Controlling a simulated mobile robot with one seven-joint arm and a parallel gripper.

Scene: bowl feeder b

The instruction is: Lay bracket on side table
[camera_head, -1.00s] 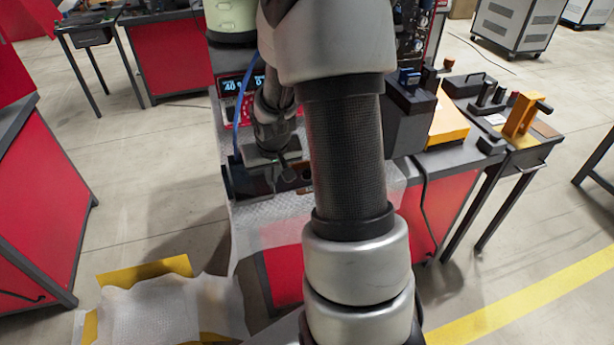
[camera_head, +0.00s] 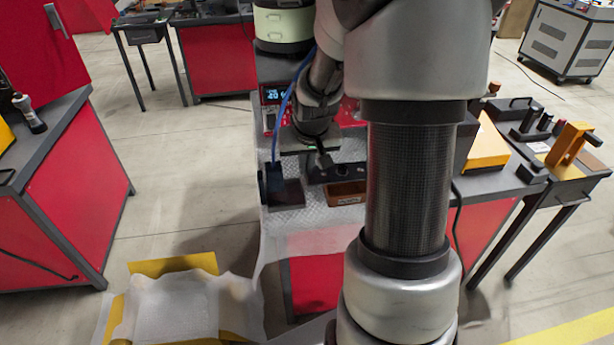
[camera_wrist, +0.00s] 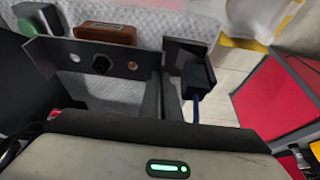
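A dark grey upright plate with holes and a black knob (camera_wrist: 100,62) is in the wrist view. It may be the bracket; I cannot be sure. In the head view a dark holed piece (camera_head: 345,171) stands on the bench mat, partly hidden by my arm. My gripper (camera_head: 322,158) is over the mat, just left of this piece. In the wrist view its two fingers (camera_wrist: 162,98) point down close together, by the plate's right end. Whether anything is between them is unclear. A small dark table (camera_head: 575,184) with tools is at the right.
A brown block (camera_wrist: 106,33) and a dark block with a blue cable (camera_wrist: 197,74) are close to the fingers. A red bench (camera_head: 75,175) stands at left, with open floor between. An orange clamp (camera_head: 567,143) stands on the right-hand tables.

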